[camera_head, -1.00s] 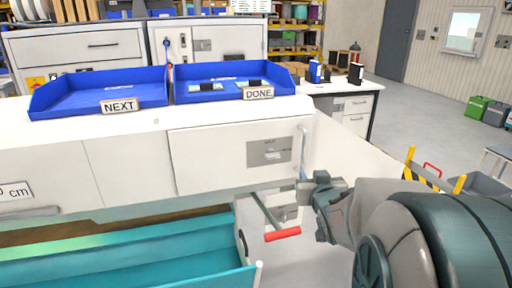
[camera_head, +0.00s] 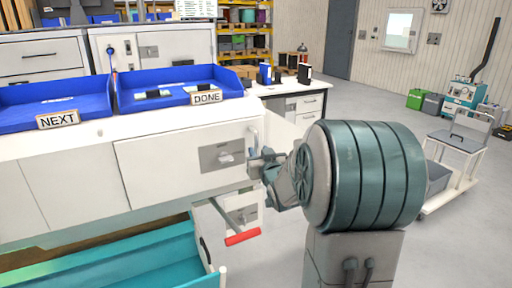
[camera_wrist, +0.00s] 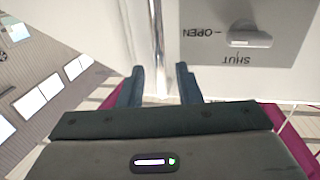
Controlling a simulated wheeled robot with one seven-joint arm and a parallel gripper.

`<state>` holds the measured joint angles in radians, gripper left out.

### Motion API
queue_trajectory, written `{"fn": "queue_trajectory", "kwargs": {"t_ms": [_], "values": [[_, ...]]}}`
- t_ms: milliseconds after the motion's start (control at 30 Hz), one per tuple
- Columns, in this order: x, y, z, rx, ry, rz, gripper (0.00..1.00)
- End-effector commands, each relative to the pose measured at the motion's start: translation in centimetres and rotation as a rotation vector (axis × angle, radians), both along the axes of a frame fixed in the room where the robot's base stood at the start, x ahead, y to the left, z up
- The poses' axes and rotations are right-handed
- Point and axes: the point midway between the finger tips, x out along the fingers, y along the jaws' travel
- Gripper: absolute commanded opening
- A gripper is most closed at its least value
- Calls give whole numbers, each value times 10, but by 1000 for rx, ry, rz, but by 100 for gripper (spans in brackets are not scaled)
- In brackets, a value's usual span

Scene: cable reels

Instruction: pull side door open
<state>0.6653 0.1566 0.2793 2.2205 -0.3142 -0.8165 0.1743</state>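The side door (camera_head: 165,172) is the white front panel of the machine, with a grey latch plate (camera_head: 222,155) near its right end. It looks closed flush. In the wrist view, the latch lever (camera_wrist: 250,40) lies sideways, in line with the word OPEN; SHUT is marked on another side. A slim upright metal handle bar (camera_wrist: 159,45) runs by the door's edge. My gripper (camera_head: 260,164) is at the bar's lower part. In the wrist view, my gripper (camera_wrist: 161,82) has its fingers apart, with the bar between them and gaps on both sides. Contact cannot be seen.
Blue trays marked NEXT (camera_head: 55,100) and DONE (camera_head: 180,90) stand on top. A red-ended lever (camera_head: 243,237) sticks out below the door, close to my gripper. A teal bin (camera_head: 130,262) is at lower left. The floor at right is open, with a cart (camera_head: 455,160).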

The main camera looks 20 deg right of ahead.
Motion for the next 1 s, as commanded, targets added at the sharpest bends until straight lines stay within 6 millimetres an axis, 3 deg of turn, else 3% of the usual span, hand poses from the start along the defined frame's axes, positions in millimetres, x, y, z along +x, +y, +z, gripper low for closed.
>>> {"fn": "queue_trajectory", "kwargs": {"t_ms": [100, 300, 667, 767, 1000], "values": [[18, -3, 0, 3, 1, 0, 31], [34, -5, 0, 1, 1, 1, 31], [37, -6, 0, 1, 1, 0, 31], [37, -6, 0, 1, 1, 0, 3], [37, -5, -1, 1, 1, -1, 0]]}}
